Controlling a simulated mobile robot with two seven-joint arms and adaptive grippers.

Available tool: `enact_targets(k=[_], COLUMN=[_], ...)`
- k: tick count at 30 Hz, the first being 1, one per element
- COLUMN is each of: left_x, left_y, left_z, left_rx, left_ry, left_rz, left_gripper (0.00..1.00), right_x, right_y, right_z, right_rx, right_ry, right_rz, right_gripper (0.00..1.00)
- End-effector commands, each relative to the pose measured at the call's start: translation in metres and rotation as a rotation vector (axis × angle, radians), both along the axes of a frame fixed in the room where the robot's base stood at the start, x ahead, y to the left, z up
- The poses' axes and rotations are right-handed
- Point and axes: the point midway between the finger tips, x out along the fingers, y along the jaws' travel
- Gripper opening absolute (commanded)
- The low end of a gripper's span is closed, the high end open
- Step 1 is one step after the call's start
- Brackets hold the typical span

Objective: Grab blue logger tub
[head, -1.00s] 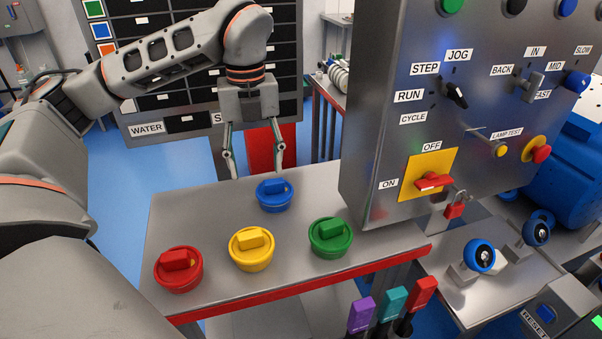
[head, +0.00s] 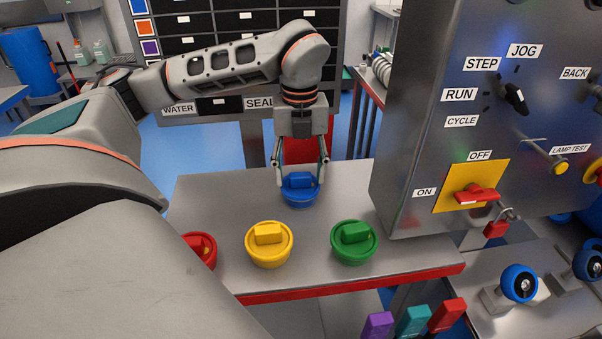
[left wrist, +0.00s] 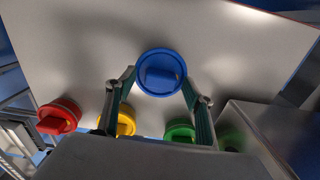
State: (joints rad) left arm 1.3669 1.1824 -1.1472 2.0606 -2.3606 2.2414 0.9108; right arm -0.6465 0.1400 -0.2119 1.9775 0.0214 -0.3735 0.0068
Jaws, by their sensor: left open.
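The blue logger tub (head: 300,196) stands upright on the steel table, behind the other tubs. It has a round lid with a raised blue handle block, and it also shows in the left wrist view (left wrist: 161,73). My left gripper (head: 301,182) is open above the blue tub, with one finger on either side of its lid. In the left wrist view the open fingertips (left wrist: 158,78) flank the near part of the lid. I cannot tell whether they touch it. My right gripper does not show.
A yellow tub (head: 269,250) and a green tub (head: 354,248) stand in front of the blue one. A red tub (head: 202,249) is partly hidden by my left arm. A steel control panel (head: 410,150) rises close on the right. Bare table (head: 225,205) lies left of the blue tub.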

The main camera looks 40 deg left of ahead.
Motion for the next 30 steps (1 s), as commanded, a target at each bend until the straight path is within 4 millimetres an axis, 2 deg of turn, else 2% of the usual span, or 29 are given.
enact_targets(k=[6,7,12,13,23,30], left_x=[0.000,0.000,0.000,0.000,0.001,0.001], left_y=[0.000,0.000,0.000,0.000,0.000,0.000], left_z=[-0.001,-0.001,-0.001,-0.001,0.002,0.024], left_rx=[-0.001,-0.001,0.000,0.000,0.000,0.000], left_ry=[-0.002,-0.002,-0.001,-0.001,-0.003,-0.006], left_rz=[0.000,0.000,0.001,0.001,0.001,0.002], left_gripper=[0.53,0.50,0.06,0.00,0.00,0.00], right_x=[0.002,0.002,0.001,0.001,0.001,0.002], right_y=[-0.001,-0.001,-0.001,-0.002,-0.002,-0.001], right_z=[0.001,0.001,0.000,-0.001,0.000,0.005], right_rx=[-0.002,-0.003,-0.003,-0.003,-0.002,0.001], right_ry=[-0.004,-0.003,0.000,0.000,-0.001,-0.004], right_rz=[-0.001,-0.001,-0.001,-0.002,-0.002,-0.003], right_gripper=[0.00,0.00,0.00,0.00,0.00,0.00])
